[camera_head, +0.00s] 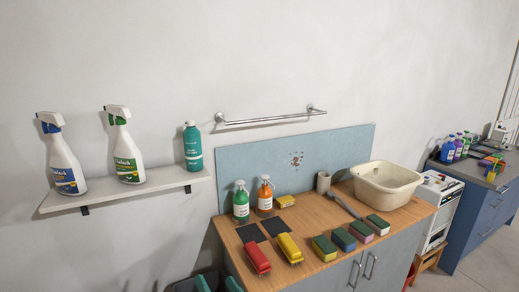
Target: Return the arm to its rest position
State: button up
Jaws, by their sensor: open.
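My arm and my gripper do not show in the head view, so their pose is hidden from me. The head view looks over a wooden countertop (310,220) on grey cabinets, set against a pale wall with a blue-grey backsplash (335,150).
A white wall shelf (130,192) at left holds two spray bottles and a teal bottle (193,146). Soap bottles, sponges, red and yellow items and a cream basin (386,184) crowd the countertop. A metal rail (270,119) is above. A blue cabinet (480,210) stands right, beside open floor.

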jog(key=s+d+f+m+h, duration=0.2)
jog(key=s+d+f+h, duration=0.15)
jog(key=s+f, duration=0.45)
jog(key=s+d+f+m+h, duration=0.2)
jog(key=s+d+f+h, duration=0.15)
jog(key=s+f, duration=0.45)
jog(key=s+d+f+n+h, duration=0.1)
jog(key=s+f+n, duration=0.1)
jog(key=s, duration=0.9)
jog(key=s+d+f+n+h, duration=0.2)
jog(key=s, duration=0.9)
jog(key=shift+n, duration=0.3)
